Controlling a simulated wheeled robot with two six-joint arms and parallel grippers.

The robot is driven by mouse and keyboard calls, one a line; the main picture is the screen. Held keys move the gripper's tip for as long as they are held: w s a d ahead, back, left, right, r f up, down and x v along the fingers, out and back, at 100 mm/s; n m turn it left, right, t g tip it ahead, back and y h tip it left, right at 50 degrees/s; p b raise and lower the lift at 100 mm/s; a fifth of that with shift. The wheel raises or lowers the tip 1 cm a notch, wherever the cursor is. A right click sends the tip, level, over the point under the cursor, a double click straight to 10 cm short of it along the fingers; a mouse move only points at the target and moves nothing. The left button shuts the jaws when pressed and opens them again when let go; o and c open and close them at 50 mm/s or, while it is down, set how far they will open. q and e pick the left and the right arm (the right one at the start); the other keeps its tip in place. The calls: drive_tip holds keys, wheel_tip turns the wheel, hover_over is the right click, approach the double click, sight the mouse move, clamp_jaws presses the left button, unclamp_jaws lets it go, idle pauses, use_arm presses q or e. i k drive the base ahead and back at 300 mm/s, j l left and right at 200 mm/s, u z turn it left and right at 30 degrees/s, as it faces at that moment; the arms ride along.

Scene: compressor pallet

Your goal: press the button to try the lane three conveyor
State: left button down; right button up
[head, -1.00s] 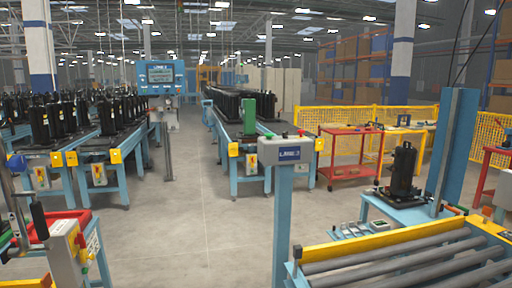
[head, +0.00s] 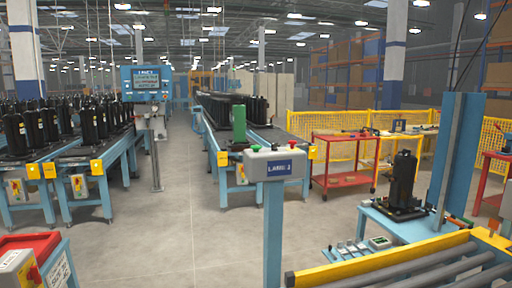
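A grey button box (head: 262,168) stands on a light blue post (head: 272,230) near the middle of the view. It has a blue label that seems to read LANE 3. A green button (head: 254,148) is on its top left and a red button (head: 297,149) on its top right. Behind it a blue conveyor (head: 265,133) runs away from me, carrying black compressors (head: 232,104) and one green unit (head: 239,122) near its front end. Neither of my grippers is in view, and nothing touches the box.
More conveyors with black compressors (head: 15,133) stand at left. A yellow-edged roller conveyor (head: 395,258) and a bench with a compressor (head: 402,180) lie at front right. A red cart (head: 345,160) is behind. The aisle floor is clear.

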sight(255, 148)
drive_tip(key=i+j+z, duration=0.15)
drive_tip(key=z, duration=0.25)
drive_tip(key=i+j+z, duration=0.1)
drive_tip(key=z, duration=0.35)
drive_tip(key=j+z, duration=0.4)
drive_tip(key=i+j+z, duration=0.15)
drive_tip(key=j, duration=0.65)
drive_tip(key=i+j+z, duration=0.2)
drive_tip(key=j, duration=0.6)
drive_tip(key=j+z, duration=0.15)
drive_tip(key=j, duration=0.7)
